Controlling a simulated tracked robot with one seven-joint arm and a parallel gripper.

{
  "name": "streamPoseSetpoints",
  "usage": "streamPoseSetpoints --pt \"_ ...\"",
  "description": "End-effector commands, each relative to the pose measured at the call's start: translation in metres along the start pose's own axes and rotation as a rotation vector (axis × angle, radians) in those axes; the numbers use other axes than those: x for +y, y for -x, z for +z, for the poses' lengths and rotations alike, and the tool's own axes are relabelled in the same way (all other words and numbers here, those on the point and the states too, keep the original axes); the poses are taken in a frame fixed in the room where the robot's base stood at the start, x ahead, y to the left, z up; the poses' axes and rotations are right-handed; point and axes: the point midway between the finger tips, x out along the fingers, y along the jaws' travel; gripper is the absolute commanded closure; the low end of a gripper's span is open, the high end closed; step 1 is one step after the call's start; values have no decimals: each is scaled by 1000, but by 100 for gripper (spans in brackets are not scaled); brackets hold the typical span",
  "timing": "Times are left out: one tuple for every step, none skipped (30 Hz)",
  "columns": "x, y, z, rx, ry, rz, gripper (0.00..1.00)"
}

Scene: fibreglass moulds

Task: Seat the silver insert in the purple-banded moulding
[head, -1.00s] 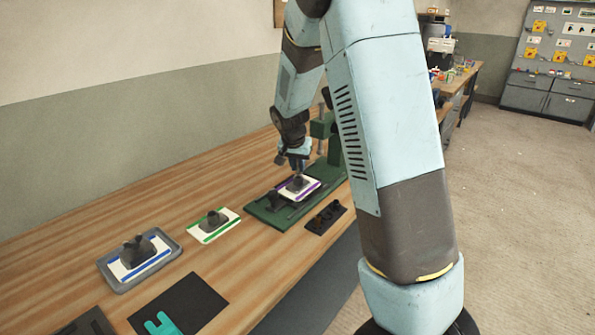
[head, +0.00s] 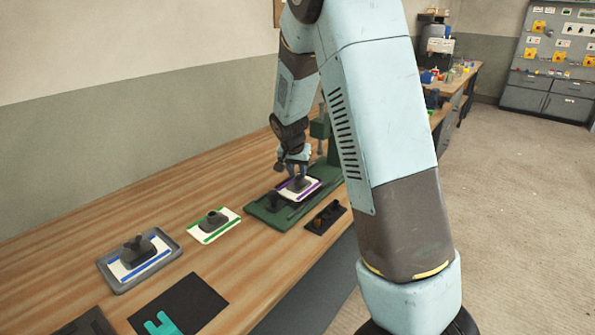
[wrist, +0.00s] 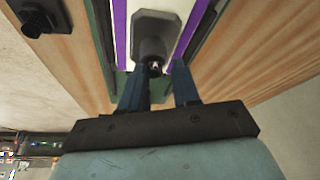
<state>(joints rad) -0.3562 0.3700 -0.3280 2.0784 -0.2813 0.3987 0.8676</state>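The purple-banded moulding (head: 309,191) is a white plate with purple edge stripes and a raised dark grey boss. It lies on the green fixture (head: 265,208) and also shows in the wrist view (wrist: 175,9). My gripper (head: 292,172) is just over the boss. In the wrist view, my gripper's (wrist: 160,82) two fingers are apart, one on each side of the boss's near end. A small bright silver spot, seemingly the silver insert (wrist: 155,67), shows in the dark opening there; how deep it sits I cannot tell. I see no finger contact on it.
A black holder (head: 325,217) with small dark parts is right of the fixture. A green-striped moulding (head: 214,224) and a blue-striped one in a grey tray (head: 116,282) lie left. The fixture's green post (head: 334,145) stands behind. Bare wood (head: 140,205) is clear at the back.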

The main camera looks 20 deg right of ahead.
Motion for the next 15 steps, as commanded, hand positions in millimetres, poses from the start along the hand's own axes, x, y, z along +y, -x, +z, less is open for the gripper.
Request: streamPoseSetpoints --pt "5 -2 5 -13 -1 13 57" --pt "5 0 5 -12 -1 13 57" --pt "5 3 5 -12 -1 12 57" --pt "5 6 5 -12 -1 12 57" --pt "4 10 4 -11 -1 11 57" --pt "4 16 4 -9 -1 9 57" --pt "4 21 3 -8 -1 8 57" --pt "4 26 3 -7 -2 7 57" --pt "3 34 3 -6 -1 6 57" --pt "2 40 2 -5 -1 5 57" --pt "2 46 2 -5 -1 4 57" --pt "2 53 2 -5 -2 4 57" --pt "2 58 2 -4 -2 3 57" --pt "2 64 2 -4 -2 3 57" --pt "1 71 2 -4 -2 2 57"
